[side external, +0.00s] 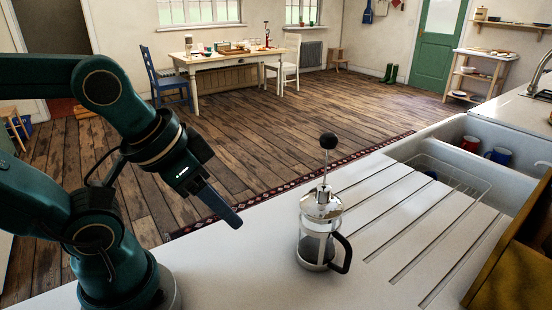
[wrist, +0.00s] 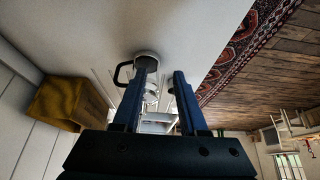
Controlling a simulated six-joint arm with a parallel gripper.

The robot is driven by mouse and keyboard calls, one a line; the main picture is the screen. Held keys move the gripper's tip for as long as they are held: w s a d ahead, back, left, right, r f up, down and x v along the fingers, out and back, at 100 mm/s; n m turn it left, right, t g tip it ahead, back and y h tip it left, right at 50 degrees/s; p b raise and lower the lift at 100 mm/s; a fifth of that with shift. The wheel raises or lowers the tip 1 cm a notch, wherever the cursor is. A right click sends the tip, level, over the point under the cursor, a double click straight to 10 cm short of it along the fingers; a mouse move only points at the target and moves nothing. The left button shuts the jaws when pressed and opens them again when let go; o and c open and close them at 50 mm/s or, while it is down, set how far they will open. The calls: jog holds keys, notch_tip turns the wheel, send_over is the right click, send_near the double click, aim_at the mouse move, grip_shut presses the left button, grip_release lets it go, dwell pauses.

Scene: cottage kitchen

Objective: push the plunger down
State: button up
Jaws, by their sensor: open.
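The French press (side external: 319,230) stands upright on the white draining counter, with a clear glass body, metal frame and black handle at its right. Its plunger (side external: 328,142) is raised, with a black knob on a thin rod high above the metal lid. My gripper (side external: 236,222) is to the left of the press, apart from it, lower than the knob and pointing down to the right. In the wrist view my gripper (wrist: 158,76) is open, with two blue fingers apart and nothing held. The press (wrist: 147,62) shows beyond and between the fingers, partly hidden by the left one.
A sink (side external: 470,137) with a wire rack and red and blue mugs lies at the right. A wooden box (side external: 515,262) stands at the right front edge, also in the wrist view (wrist: 62,100). The counter between my gripper and the press is clear.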

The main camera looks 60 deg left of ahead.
dwell(0.3)
jog(key=shift+s, duration=0.2)
grip_shut()
jog(key=w+r+t, duration=0.1)
jog(key=w+r, duration=0.2)
jog(key=r, duration=0.4)
jog(key=w+r+t+h, duration=0.1)
jog(key=w+r, duration=0.2)
jog(key=r, duration=0.4)
jog(key=w+r, duration=0.3)
jog(key=r, duration=0.5)
jog(key=shift+d+n+t, duration=0.3)
jog(key=shift+n+t, duration=0.1)
